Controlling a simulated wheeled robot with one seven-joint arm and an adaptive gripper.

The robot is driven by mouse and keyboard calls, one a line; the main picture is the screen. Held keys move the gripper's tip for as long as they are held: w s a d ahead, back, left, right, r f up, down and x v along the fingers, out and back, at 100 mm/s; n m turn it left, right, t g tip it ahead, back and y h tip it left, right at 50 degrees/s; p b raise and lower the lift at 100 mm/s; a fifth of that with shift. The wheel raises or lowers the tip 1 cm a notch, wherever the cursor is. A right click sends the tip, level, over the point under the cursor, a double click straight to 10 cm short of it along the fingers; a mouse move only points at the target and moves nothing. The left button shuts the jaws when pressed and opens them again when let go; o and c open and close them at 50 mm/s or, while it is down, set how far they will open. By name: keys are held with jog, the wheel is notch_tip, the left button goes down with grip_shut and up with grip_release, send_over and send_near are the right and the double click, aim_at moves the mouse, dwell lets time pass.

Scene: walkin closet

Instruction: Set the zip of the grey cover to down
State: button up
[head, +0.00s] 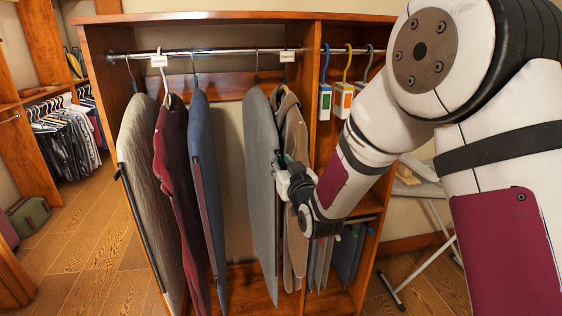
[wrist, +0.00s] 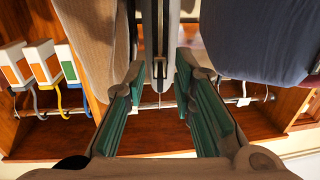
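In the head view the grey cover (head: 262,185) hangs from the rail, with its narrow front edge toward me. My gripper (head: 284,178) is at that front edge, about halfway down. In the wrist view the grey cover (wrist: 160,25) is edge-on in the middle, with a dark strip along it. My gripper (wrist: 160,82) has its green-padded fingers apart, one on each side of this edge. A gap shows between the fingers, and I see no firm hold. I cannot make out the zip's slider or tell whether a finger touches it.
A brown coat (head: 296,140) hangs close on the right of the grey cover. A blue cover (head: 205,170), a red garment (head: 172,165) and a pale grey-green cover (head: 138,180) hang to the left, beyond a gap. A wooden divider (head: 308,90) stands right of the coat.

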jog(key=shift+w+a, duration=0.15)
jog(key=shift+w, duration=0.15)
grip_shut()
jog(key=shift+f, duration=0.1)
